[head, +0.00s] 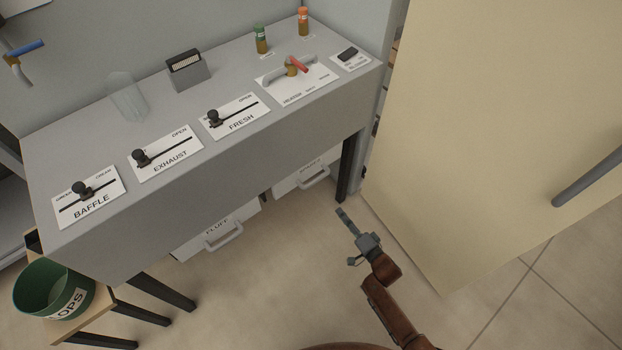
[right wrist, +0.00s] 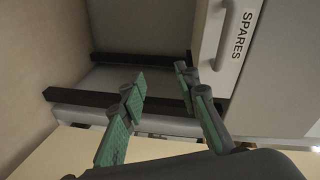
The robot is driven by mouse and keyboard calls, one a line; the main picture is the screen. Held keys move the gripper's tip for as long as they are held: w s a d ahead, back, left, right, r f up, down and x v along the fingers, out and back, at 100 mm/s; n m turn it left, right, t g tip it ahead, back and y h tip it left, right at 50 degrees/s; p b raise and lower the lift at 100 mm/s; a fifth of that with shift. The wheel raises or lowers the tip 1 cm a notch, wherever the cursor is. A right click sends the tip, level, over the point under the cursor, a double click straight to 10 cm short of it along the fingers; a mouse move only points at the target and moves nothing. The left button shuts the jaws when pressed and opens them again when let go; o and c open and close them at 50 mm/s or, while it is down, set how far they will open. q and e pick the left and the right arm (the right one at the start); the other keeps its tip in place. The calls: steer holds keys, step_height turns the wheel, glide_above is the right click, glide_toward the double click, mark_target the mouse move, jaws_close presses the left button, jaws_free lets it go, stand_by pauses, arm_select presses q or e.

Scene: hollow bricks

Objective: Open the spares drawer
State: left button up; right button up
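The spares drawer (head: 299,180) is a white-fronted drawer under the right part of the grey console. It looks shut, and its pale bar handle (head: 314,178) shows in the head view. In the right wrist view the drawer front (right wrist: 238,62), lettered SPARES, is at the upper right. My right gripper (head: 345,217) is below and right of the drawer, near the console's dark leg, apart from the handle. In the right wrist view its green-padded fingers (right wrist: 160,72) are spread with nothing between them. My left gripper is out of view.
The fluff drawer (head: 216,232) is left of the spares drawer. The console's dark leg (head: 345,168) stands right of it, with a large cream panel (head: 470,130) beyond. A green tub (head: 50,290) sits at lower left. The floor in front is clear.

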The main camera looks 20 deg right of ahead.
mark_target(317, 178)
arm_select(q)
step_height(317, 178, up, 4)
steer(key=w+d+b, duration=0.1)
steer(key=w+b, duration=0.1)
steer(key=b, duration=0.2)
arm_select(e)
steer(key=w+a+r+t+y+b, duration=0.1)
steer(key=w+a+r, duration=0.1)
steer(key=w+r, duration=0.1)
steer(key=w+a+r+m+t+y+b, duration=0.1)
steer(key=w+a+r, duration=0.1)
steer(key=w, duration=0.3)
steer(key=w+a+r+m+y+b, duration=0.1)
steer(key=w+a+r, duration=0.1)
steer(key=w+r, duration=0.2)
steer(key=shift+w+r+t, duration=0.3)
steer(key=shift+r+t, duration=0.05)
steer(key=shift+t, duration=0.05)
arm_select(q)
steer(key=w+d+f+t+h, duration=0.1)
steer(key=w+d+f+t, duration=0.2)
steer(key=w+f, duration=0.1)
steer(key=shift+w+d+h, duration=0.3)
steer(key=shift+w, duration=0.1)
arm_select(e)
steer(key=shift+w+a+r, duration=0.1)
steer(key=shift+w+r, duration=0.05)
